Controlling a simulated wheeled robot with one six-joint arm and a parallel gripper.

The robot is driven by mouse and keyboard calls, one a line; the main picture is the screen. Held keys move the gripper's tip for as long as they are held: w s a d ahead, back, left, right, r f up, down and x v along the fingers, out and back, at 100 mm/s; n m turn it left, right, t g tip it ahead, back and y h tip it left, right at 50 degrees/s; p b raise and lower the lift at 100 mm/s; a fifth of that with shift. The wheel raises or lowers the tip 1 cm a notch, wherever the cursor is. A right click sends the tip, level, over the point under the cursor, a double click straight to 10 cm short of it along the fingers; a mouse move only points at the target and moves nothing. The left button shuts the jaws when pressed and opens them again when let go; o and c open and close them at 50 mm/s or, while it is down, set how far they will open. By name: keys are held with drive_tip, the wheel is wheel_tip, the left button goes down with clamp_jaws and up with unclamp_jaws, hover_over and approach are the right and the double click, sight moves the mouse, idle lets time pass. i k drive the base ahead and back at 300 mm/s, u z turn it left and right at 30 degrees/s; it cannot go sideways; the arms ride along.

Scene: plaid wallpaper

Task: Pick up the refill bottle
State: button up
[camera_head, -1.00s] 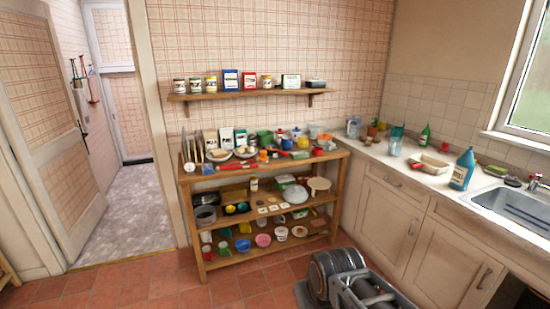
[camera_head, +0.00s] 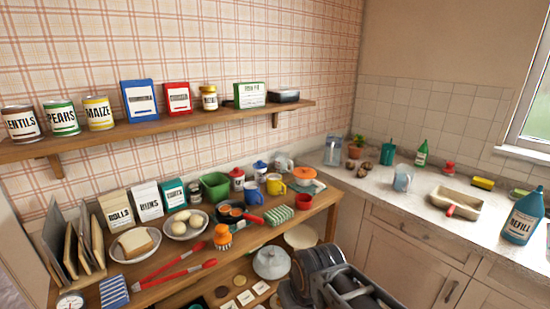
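The refill bottle (camera_head: 521,217) is a blue-teal bottle with a white label reading "REFILL". It stands upright on the right-hand counter, near its front edge at the right of the head view. My gripper (camera_head: 350,290) shows only in part at the bottom centre, as dark grey and metal parts. It is well to the left of the bottle and apart from it. Its fingertips cannot be made out.
A cream tray (camera_head: 468,205) with a red-handled item sits left of the bottle. A green bottle (camera_head: 422,153), a clear jug (camera_head: 403,180) and a yellow sponge (camera_head: 482,183) stand behind. The wooden shelf unit (camera_head: 190,285) is crowded at left. Bare counter (camera_head: 440,229) lies in front of the tray.

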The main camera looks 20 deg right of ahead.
sight(527, 214)
drive_tip(key=z, duration=0.5)
drive_tip(key=i, duration=1.15)
drive_tip(key=z, duration=1.8)
drive_tip(key=i, duration=1)
drive_tip(key=z, duration=0.7)
